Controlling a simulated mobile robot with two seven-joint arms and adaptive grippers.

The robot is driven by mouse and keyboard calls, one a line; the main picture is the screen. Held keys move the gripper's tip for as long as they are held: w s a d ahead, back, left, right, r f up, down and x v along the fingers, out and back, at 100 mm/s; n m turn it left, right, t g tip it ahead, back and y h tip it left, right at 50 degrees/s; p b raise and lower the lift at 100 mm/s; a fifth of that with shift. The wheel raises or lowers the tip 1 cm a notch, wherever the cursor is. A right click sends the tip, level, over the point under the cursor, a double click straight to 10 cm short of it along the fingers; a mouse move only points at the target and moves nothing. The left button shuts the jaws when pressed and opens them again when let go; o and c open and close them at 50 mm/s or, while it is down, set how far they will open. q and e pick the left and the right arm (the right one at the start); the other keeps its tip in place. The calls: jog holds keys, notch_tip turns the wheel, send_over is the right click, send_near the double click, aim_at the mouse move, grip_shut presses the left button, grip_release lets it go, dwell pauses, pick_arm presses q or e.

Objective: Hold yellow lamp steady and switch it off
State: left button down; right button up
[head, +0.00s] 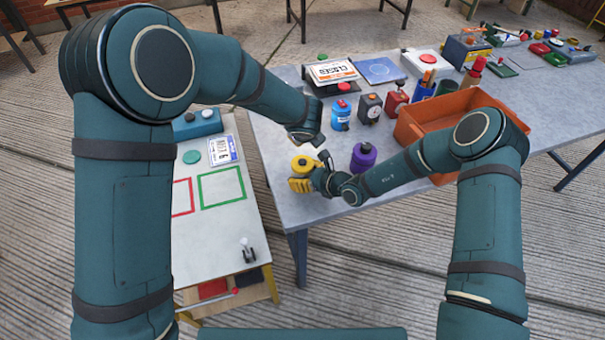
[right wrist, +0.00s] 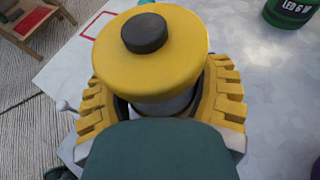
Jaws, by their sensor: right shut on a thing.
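The yellow lamp (head: 303,164) stands near the left front corner of the grey table. In the right wrist view the lamp (right wrist: 150,55) shows a round yellow cap with a black button (right wrist: 144,32) on top. My right gripper (head: 301,185) is shut on the lamp, its ridged yellow fingers (right wrist: 165,108) on both sides of the body below the cap. My left gripper (head: 312,138) is above and just behind the lamp, apart from it as far as I can see. Its fingers are mostly hidden by its own wrist.
A purple lamp (head: 363,157) stands just right of my right gripper. Blue (head: 341,114), grey (head: 369,108) and red (head: 396,98) lamps stand behind, beside an orange crate (head: 408,130). A green lamp (right wrist: 290,10) shows in the wrist view. A lower white table (head: 225,240) adjoins left.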

jog(key=o, duration=1.3)
